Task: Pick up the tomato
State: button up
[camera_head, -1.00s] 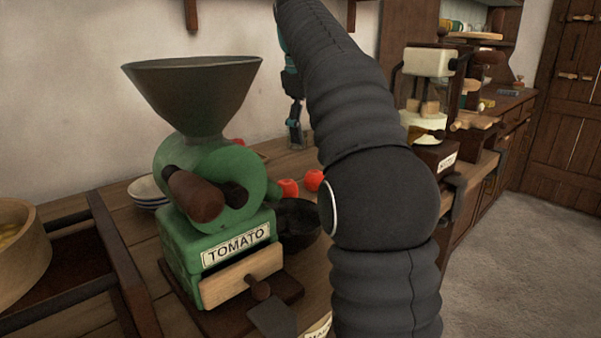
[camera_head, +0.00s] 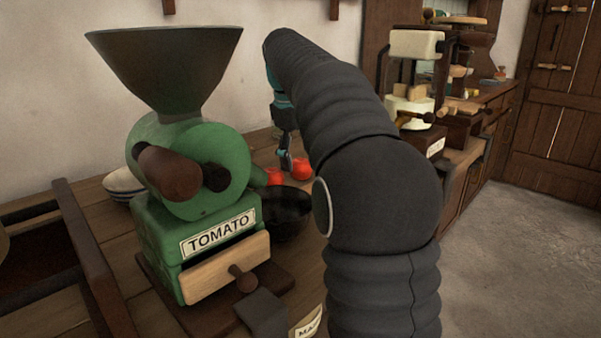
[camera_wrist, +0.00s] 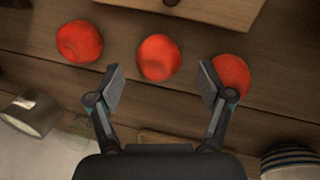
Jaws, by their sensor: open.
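Three red tomatoes lie in a row on the wooden counter in the wrist view: a left tomato (camera_wrist: 80,41), a middle tomato (camera_wrist: 158,57) and a right tomato (camera_wrist: 231,75). My gripper (camera_wrist: 162,80) is open and empty. The middle tomato shows just beyond the gap between the fingertips, and the right fingertip overlaps the right tomato. In the head view, red tomatoes (camera_head: 301,169) show behind the dark bowl, near my gripper (camera_head: 286,160), partly hidden by the arm and the mill.
A green mill labelled TOMATO (camera_head: 195,205) with a wide hopper stands close by at the left. A dark bowl (camera_head: 287,215) sits beside it. A cream-topped machine (camera_head: 415,80) stands further right. A striped bowl (camera_wrist: 290,162) is at the wrist view's lower right.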

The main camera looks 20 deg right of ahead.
jog(key=shift+w+d+f, duration=0.1)
jog(key=shift+d+f, duration=0.1)
jog(key=shift+f, duration=0.6)
jog(key=shift+w+d+f, duration=0.1)
jog(key=shift+d+f, duration=0.05)
jog(key=shift+f, duration=0.6)
jog(key=c, duration=1.3)
jog(key=shift+o, duration=0.2)
jog(key=shift+r, duration=0.1)
notch_tip(320, 180, up, 4)
jog(key=shift+r+p, duration=0.15)
jog(key=shift+p, duration=0.4)
jog(key=s+d+r, duration=0.6)
jog(key=s+d, duration=0.1)
jog(key=s, duration=0.2)
jog(key=shift+s+r, duration=0.25)
